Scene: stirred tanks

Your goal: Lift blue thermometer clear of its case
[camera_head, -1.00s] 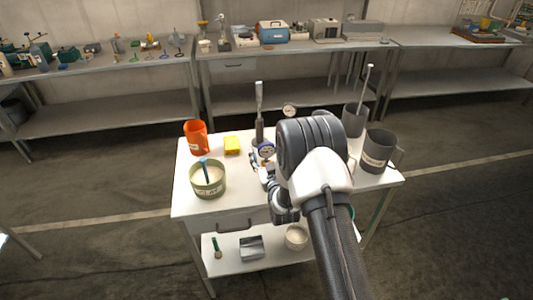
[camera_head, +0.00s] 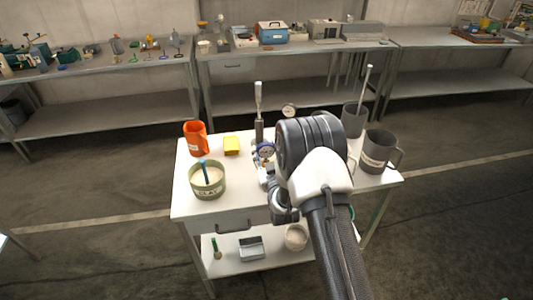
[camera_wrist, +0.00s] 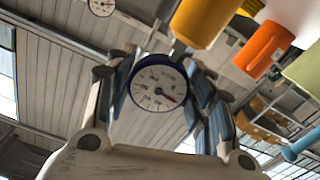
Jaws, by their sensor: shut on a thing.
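The blue thermometer (camera_head: 265,150) has a round white dial with a dark blue rim. In the head view its dial shows just left of my arm, above the cart top. My gripper (camera_head: 264,171) is right at it, partly hidden by my wrist. In the wrist view the dial (camera_wrist: 158,89) faces the camera, tilted, between the two fingers of my gripper (camera_wrist: 160,108). My gripper is shut on the thermometer. Its stem is hidden, and I cannot make out its case or whether the two touch.
An upright grey-handled tool (camera_head: 258,112) and another dial (camera_head: 289,111) are close behind the thermometer. The cart's front left corner is clear.

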